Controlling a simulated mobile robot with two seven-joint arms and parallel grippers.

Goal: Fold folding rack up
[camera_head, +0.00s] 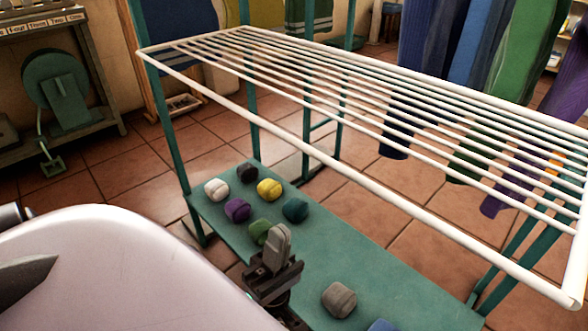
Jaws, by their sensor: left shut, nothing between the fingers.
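The folding rack (330,163) is a white frame with several thin white parallel bars. It stands out roughly level from a teal metal stand (167,120). Its near rail runs from the upper left to the lower right corner. My left gripper (279,238) is at the bottom centre, shut and empty, with its fingers pointing up. In the picture it is below the near rail and apart from it, in front of the teal lower shelf. My right gripper is not in view.
Several rolled cloths, including a yellow one (269,190) and a grey one (339,299), lie on the teal lower shelf (385,270). Dark, blue and green cloths (519,60) hang behind the rack. A bench (70,130) stands at the left; tiled floor shows between.

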